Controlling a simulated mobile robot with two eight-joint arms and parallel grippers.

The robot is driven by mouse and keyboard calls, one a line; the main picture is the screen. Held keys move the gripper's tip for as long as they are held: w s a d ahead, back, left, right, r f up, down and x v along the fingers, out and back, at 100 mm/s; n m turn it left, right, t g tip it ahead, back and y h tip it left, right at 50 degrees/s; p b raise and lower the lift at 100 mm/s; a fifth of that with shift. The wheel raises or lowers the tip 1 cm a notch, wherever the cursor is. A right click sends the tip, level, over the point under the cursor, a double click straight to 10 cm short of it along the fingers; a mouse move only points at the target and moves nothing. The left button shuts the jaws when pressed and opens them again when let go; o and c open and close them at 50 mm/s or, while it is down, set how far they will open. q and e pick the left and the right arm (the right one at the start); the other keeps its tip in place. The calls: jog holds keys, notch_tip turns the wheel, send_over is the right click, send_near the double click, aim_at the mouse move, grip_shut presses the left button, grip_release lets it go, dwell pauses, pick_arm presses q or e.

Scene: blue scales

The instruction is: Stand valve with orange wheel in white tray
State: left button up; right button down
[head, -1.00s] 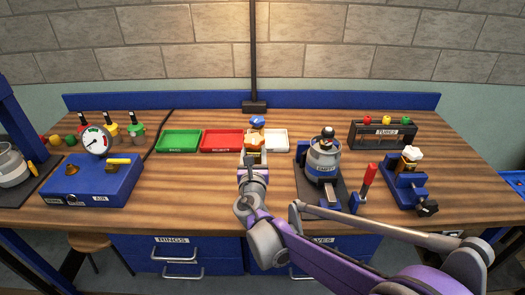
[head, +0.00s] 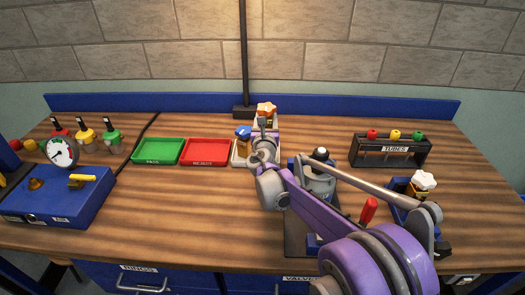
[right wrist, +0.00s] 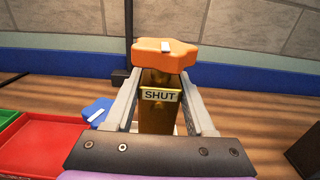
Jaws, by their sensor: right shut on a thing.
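The valve with the orange wheel (head: 266,109) is upright, its brass body labelled SHUT in the right wrist view (right wrist: 158,110). My right gripper (right wrist: 161,85) is shut on its body, one finger on each side below the wheel. It is at the white tray (head: 239,160), towards the tray's right and back. A valve with a blue wheel (head: 243,132) stands in the tray's left part, close to my gripper. My arm hides much of the tray and the held valve's foot, so I cannot tell whether it touches the tray floor. My left gripper is out of view.
Left of the white tray lie a red tray (head: 207,152) and a green tray (head: 158,151), both empty. A grey canister (head: 318,183) on a dark mat stands close under my right arm. A TUBES rack (head: 391,152) and a white-wheeled valve (head: 423,181) are further right.

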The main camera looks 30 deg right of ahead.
jog(key=shift+w+d, duration=0.5)
jog(key=shift+d, duration=0.15)
notch_tip(320, 180, down, 10)
jog(key=shift+r+b, duration=0.1)
jog(key=shift+b, duration=0.55)
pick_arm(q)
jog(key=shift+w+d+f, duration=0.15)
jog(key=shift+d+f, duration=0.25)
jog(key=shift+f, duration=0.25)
pick_arm(e)
jog(key=shift+f, duration=0.25)
jog(key=shift+c, duration=1.2)
grip_release()
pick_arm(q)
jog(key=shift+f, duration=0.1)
pick_arm(e)
jog(key=shift+r, duration=0.1)
